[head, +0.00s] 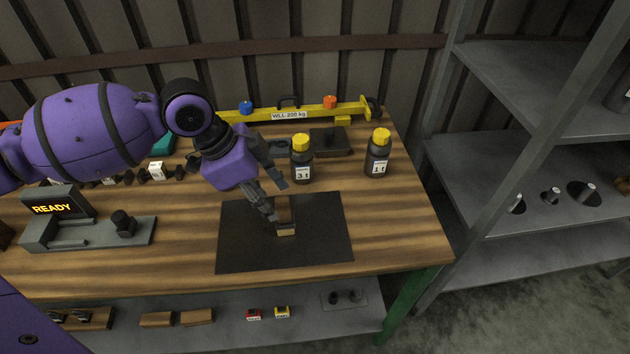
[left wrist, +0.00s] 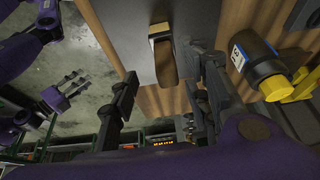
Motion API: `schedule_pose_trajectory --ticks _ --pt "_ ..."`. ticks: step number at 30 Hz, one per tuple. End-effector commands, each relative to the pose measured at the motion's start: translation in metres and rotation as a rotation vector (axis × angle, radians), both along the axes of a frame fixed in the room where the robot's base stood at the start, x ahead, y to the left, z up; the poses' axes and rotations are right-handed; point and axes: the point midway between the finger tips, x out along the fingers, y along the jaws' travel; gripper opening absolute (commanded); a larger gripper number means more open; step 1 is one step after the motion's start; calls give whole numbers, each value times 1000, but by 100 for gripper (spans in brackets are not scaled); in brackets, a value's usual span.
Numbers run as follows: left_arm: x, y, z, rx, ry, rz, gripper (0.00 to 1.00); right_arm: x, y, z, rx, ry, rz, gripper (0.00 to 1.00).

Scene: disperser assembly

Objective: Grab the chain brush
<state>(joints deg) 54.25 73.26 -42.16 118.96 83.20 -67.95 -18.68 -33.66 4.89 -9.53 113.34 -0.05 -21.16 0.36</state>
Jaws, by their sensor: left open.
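The chain brush (head: 285,214) lies on a black mat (head: 325,245) on the wooden bench. It has a brown wooden handle and a pale bristle end. My left gripper (head: 277,201) is open just above the brush, with one finger to each side of it, partly hiding it. In the left wrist view the brush (left wrist: 166,62) shows between the two spread fingers of the left gripper (left wrist: 163,66); I see no clear contact. My right gripper (left wrist: 72,84) shows at the left of that view, away from the bench, with its fingers apart and empty.
Two dark bottles with yellow caps stand behind the mat, one labelled 3t (head: 301,160) and one 1t (head: 377,155). A yellow lifting beam (head: 325,111) lies at the back. A device reading READY (head: 60,208) is at left. The mat's right side is clear.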

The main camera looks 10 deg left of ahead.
Motion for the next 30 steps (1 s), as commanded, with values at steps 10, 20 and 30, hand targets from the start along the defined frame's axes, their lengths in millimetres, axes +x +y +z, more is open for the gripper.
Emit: schedule_pose_trajectory --ticks 10,20,30 --pt "9 -19 -43 -2 -1 1 44 4 2 2 4 -6 -2 40" --pt "10 -21 -49 -1 -2 2 41 6 2 3 5 -9 -5 40" --pt "10 -21 -49 -1 -3 2 0 4 1 2 3 -6 -6 40"
